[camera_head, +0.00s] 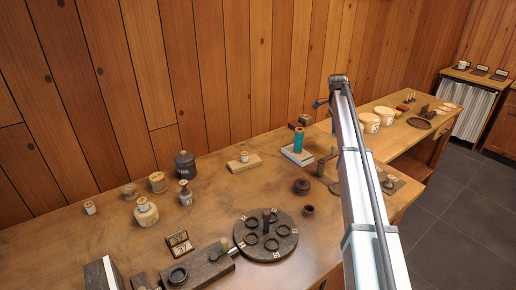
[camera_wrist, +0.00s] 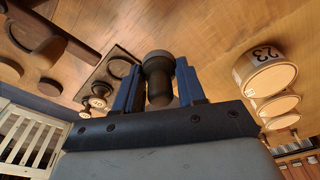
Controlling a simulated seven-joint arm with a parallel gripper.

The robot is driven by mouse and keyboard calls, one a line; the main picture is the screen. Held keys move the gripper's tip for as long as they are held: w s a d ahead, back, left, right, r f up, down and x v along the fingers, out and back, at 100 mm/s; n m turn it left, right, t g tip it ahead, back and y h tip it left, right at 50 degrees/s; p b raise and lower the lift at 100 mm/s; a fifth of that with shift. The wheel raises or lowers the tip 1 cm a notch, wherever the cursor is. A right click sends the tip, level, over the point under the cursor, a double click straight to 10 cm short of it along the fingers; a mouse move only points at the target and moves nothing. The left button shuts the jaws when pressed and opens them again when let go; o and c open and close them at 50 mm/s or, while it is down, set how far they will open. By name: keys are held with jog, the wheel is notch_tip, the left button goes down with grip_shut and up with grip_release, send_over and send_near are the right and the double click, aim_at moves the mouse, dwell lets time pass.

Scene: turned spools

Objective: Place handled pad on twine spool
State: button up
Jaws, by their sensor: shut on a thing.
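My gripper (camera_wrist: 158,70) has blue fingers closed on both sides of a dark, turned piece with a rounded end, which looks like the handled pad (camera_wrist: 158,64). Its lower part lies between the fingers. In the head view my arm reaches over the bench from the right, and I cannot make out the gripper's fingers or the held piece there. A teal wound cylinder, likely the twine spool (camera_head: 297,141), stands upright on a pale block toward the back of the bench, left of my arm. I cannot pick out the spool for certain in the wrist view.
Pale round tubs (camera_head: 370,122) stand right of my arm; one marked 23 (camera_wrist: 268,72) shows in the wrist view. A dark round plate with rings (camera_head: 285,243), a dark bottle (camera_head: 185,164) and several small jars occupy the left bench. Bare wood lies between them.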

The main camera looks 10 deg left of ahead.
jog(key=r, duration=1.2)
jog(key=shift+a+r, duration=0.1)
jog(key=shift+a, duration=0.1)
jog(key=s+a+n, duration=0.2)
jog(key=a+n, duration=0.1)
jog(key=a, duration=0.8)
jog(key=s+a+n, duration=0.2)
jog(key=a+n, duration=0.1)
jog(key=a, duration=0.7)
jog(key=n+t+y, duration=0.1)
jog(key=n+y, duration=0.1)
jog(key=n, duration=1.2)
send_over(157, 175)
notch_tip(157, 175, down, 4)
jog(key=shift+s+f, duration=0.2)
jog(key=shift+f, duration=2.65)
jog(key=shift+s+f, duration=0.15)
jog(key=shift+f, duration=2.7)
jog(key=shift+d+f, duration=0.1)
jog(key=shift+f, duration=0.05)
